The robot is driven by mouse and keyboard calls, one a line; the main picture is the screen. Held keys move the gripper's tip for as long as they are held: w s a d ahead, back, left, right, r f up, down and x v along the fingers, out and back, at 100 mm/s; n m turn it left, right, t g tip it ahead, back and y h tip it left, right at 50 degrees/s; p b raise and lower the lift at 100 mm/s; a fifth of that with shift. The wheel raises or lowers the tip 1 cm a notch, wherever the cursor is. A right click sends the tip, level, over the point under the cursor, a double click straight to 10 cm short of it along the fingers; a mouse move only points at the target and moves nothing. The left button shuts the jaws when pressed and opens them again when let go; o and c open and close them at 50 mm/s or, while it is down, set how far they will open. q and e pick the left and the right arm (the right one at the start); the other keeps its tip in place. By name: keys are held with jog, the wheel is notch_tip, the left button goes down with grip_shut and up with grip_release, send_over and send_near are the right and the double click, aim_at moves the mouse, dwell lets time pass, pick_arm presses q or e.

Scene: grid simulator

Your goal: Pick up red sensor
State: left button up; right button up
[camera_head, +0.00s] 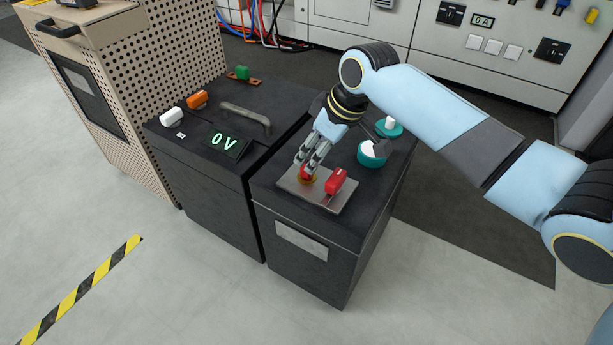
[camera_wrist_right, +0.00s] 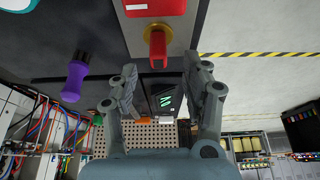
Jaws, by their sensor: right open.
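A red block-shaped device (camera_head: 335,181) stands on a grey metal plate (camera_head: 318,200) on top of the right dark cabinet. Beside it on the plate is a smaller red piece (camera_head: 307,172) with a brass-coloured ring at its base. I cannot tell for sure which of the two is the red sensor. In the right wrist view the small red piece (camera_wrist_right: 157,48) shows just beyond the fingertips, with the larger red block (camera_wrist_right: 155,7) at the top edge. My right gripper (camera_head: 303,162) points down at the small red piece. Its fingers (camera_wrist_right: 160,65) are apart and empty. My left gripper is out of view.
Teal round items (camera_head: 372,156) stand right of the plate, close to my right arm. A purple-handled tool (camera_wrist_right: 75,80) shows in the wrist view. The floor in front is clear.

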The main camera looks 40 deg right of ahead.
aim_at(303, 178)
jog(key=shift+w+f, duration=0.15)
jog(key=shift+f, duration=0.2)
jog(key=shift+w+f, duration=0.1)
jog(key=shift+f, duration=0.1)
jog(key=b+x, duration=0.3)
jog(key=x, duration=0.1)
jog(key=shift+w+f, duration=0.1)
jog(key=shift+f, duration=0.3)
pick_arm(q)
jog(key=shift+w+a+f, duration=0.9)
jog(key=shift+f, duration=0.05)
pick_arm(e)
jog(key=shift+r, duration=0.15)
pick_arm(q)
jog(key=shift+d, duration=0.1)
pick_arm(e)
grip_shut()
